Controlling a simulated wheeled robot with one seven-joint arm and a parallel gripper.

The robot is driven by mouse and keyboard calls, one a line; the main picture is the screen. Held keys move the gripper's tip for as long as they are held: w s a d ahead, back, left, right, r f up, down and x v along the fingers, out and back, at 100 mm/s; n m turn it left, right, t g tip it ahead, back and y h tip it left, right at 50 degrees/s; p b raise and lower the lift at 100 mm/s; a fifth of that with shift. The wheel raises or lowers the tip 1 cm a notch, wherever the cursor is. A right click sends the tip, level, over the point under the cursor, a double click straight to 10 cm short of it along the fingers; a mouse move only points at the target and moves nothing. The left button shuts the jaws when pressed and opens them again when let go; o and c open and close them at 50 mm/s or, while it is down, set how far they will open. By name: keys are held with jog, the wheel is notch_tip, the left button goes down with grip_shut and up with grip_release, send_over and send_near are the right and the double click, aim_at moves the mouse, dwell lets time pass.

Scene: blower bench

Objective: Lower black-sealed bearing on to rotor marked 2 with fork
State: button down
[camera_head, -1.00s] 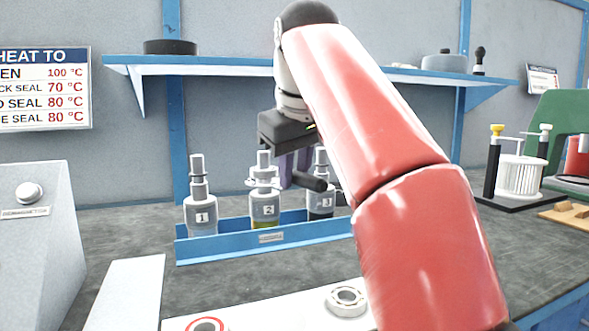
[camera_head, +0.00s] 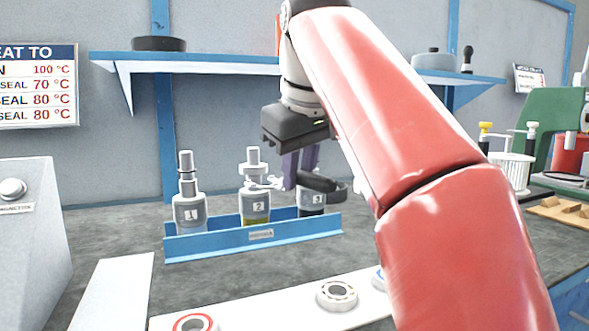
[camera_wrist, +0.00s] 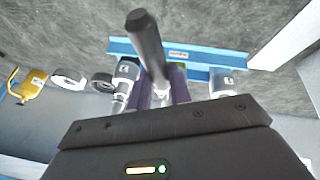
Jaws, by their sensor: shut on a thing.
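My gripper (camera_head: 300,178) has purple fingers shut on the fork, whose dark handle (camera_head: 318,183) slopes across in front of rotor 3 (camera_head: 312,198). The handle also shows in the wrist view (camera_wrist: 150,48). The fork's pale prongs (camera_head: 270,184) are at the shaft of rotor 2 (camera_head: 256,208), reaching in from the right. Rotor 2 stands upright in the middle of the blue tray (camera_head: 285,232). A light grey ring-like part (camera_head: 253,169) sits on its shaft just above the prongs; I cannot tell whether it is the black-sealed bearing or whether the prongs touch it.
Rotor 1 (camera_head: 189,210) stands left in the tray. A white plate (camera_head: 240,308) in front carries a red-ringed bearing (camera_head: 195,323), an open bearing (camera_head: 337,295) and a partly hidden blue-ringed one (camera_head: 379,278). A grey box (camera_head: 30,240) stands left. A blue shelf (camera_head: 220,65) runs behind.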

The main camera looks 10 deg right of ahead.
jog(key=shift+s+d, duration=0.3)
jog(key=shift+s, duration=0.3)
jog(key=shift+s+d, duration=0.25)
jog(key=shift+s, duration=0.35)
jog(key=shift+r, duration=0.1)
jog(key=shift+w+d+p+v, duration=0.1)
jog(key=shift+d+p+v, duration=0.05)
jog(key=shift+p+v, duration=0.7)
jog(key=shift+w+d+p+v, duration=0.1)
jog(key=shift+d+p+v, duration=0.05)
jog(key=shift+p+v, duration=0.65)
jog(key=shift+d+p+v, duration=0.15)
jog(key=shift+p+v, duration=0.45)
jog(key=shift+v, duration=0.4)
